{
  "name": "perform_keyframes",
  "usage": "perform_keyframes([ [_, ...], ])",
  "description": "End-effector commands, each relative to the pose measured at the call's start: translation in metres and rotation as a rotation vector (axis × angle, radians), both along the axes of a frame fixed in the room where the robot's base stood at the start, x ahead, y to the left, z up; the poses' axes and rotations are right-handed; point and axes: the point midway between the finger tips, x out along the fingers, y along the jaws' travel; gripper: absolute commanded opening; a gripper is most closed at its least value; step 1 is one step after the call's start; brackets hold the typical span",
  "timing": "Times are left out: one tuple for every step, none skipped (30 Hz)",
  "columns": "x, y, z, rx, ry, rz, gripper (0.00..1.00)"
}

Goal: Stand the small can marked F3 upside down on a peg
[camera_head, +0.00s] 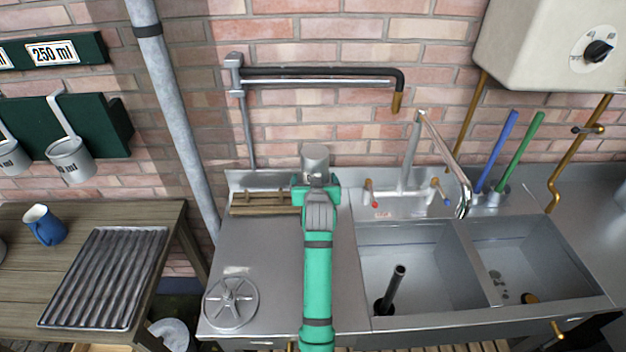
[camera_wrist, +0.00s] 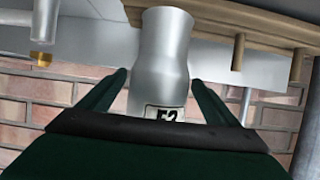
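My gripper (camera_head: 316,182) is over the back of the steel counter, its two green fingers on either side of a small silver can (camera_head: 315,155). In the wrist view the can (camera_wrist: 163,60) fills the space between the fingers, and they look closed on it. Its label is partly hidden by the gripper; an F and the top of a digit show. The wooden peg rack (camera_head: 262,203) lies at the wall, its right end hidden by my gripper. In the wrist view, inverted, the rack (camera_wrist: 265,28) overlaps the can's narrow-necked end; I cannot tell whether a peg is inside.
A swing spout (camera_head: 320,78) and a tap (camera_head: 410,160) stand behind and to the right. The double sink (camera_head: 425,262) holds a dark standing pipe. A round spoked disc (camera_head: 231,303) lies on the front left of the counter. A downpipe (camera_head: 180,115) rises left of the rack.

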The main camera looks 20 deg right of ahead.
Motion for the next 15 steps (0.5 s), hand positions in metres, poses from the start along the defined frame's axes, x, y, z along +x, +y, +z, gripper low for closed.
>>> perform_keyframes([
  [-0.001, -0.001, -0.001, 0.0, 0.002, -0.001, 0.84],
  [-0.001, -0.001, -0.001, 0.001, 0.002, -0.001, 0.84],
  [-0.001, -0.001, -0.001, 0.001, 0.002, -0.001, 0.84],
  [-0.002, -0.001, -0.001, 0.001, 0.002, -0.001, 0.84],
  [-0.003, 0.0, 0.0, 0.0, 0.002, -0.001, 0.84],
  [-0.005, 0.001, 0.001, 0.001, 0.002, 0.0, 0.84],
  [-0.007, 0.003, 0.002, 0.001, 0.002, 0.001, 0.84],
  [-0.01, 0.004, 0.004, 0.0, 0.001, 0.001, 0.84],
  [-0.015, 0.006, 0.006, 0.0, 0.0, 0.002, 0.84],
  [-0.019, 0.008, 0.008, 0.0, 0.0, 0.003, 0.84],
  [-0.023, 0.01, 0.009, 0.0, 0.001, 0.004, 0.84],
  [-0.03, 0.013, 0.013, -0.001, -0.001, 0.004, 0.84],
  [-0.035, 0.014, 0.015, 0.0, -0.001, 0.005, 0.84],
  [-0.04, 0.016, 0.017, 0.0, -0.001, 0.005, 0.84],
  [-0.047, 0.018, 0.02, -0.001, -0.001, 0.006, 0.84],
])
